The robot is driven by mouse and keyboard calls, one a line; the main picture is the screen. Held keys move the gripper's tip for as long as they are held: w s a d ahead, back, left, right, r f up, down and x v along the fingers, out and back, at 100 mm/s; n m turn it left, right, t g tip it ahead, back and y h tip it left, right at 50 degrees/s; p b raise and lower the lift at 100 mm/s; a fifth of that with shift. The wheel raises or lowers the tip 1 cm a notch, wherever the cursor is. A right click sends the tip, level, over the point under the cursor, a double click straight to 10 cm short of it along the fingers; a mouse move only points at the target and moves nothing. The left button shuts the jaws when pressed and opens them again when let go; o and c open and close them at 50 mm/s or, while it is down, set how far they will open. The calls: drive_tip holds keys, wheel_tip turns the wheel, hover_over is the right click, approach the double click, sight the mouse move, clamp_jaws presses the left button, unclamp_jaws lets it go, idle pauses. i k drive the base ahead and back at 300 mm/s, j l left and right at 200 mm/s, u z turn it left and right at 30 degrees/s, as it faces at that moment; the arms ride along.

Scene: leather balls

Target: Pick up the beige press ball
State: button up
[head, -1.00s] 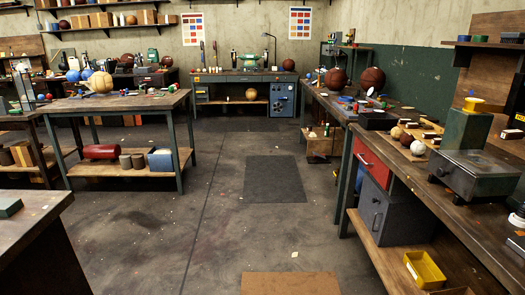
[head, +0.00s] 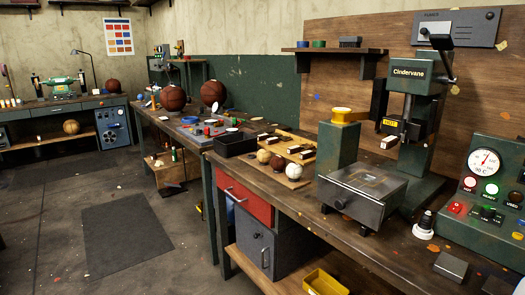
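Three small balls sit close together on the right-hand workbench (head: 312,216), left of a flat grey metal box. One is a pale beige ball (head: 264,156), one a reddish-brown ball (head: 278,162), and one a cream ball with light patches (head: 293,171). Two of them are pale, and I cannot tell for sure which is the beige press ball. My gripper is not in view.
The grey metal box (head: 361,189) and a green press (head: 424,120) stand right of the balls. A black tray (head: 236,145) and a wooden board with small blocks (head: 292,144) lie behind. A control box (head: 490,190) is far right. Open floor with a dark mat (head: 130,230) lies left.

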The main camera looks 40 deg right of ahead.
sight(264, 155)
drive_tip(key=i+j+z, duration=0.2)
drive_tip(key=i+z, duration=0.25)
drive_tip(key=i, duration=0.15)
drive_tip(key=i+j+z, duration=1.05)
drive_tip(key=j, duration=0.15)
drive_tip(key=i+j+z, duration=0.1)
drive_tip(key=j, duration=0.25)
drive_tip(key=i+j+z, duration=0.15)
drive_tip(key=j, duration=0.25)
drive_tip(key=i+j, duration=0.1)
drive_tip(key=i, duration=0.45)
